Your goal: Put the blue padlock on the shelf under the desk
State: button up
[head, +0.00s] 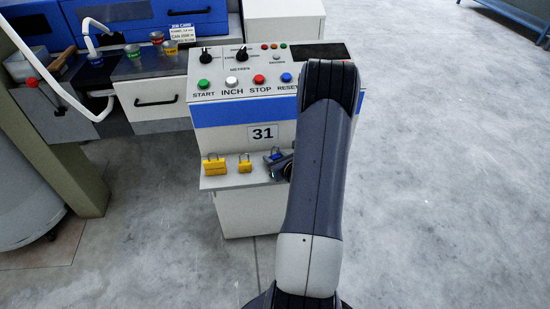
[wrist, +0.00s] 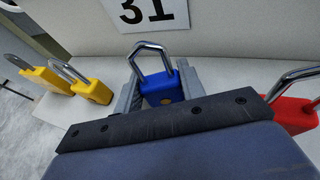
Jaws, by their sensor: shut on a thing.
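In the head view my arm covers most of the gripper.
Two yellow padlocks, a wide one (head: 214,165) and a smaller one (head: 245,163), stand on the shelf to the left. A red padlock (wrist: 292,112) is close on the right in the wrist view. Buttons and knobs (head: 231,82) top the desk. Floor at right is clear.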

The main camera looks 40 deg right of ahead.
jog(key=o, duration=1)
jog(key=shift+f, duration=0.1)
jog(key=shift+o, duration=0.2)
jog(key=shift+r+p, duration=0.25)
jog(key=shift+p, duration=0.1)
jog(key=v, duration=1.2)
jog(key=shift+f, duration=0.1)
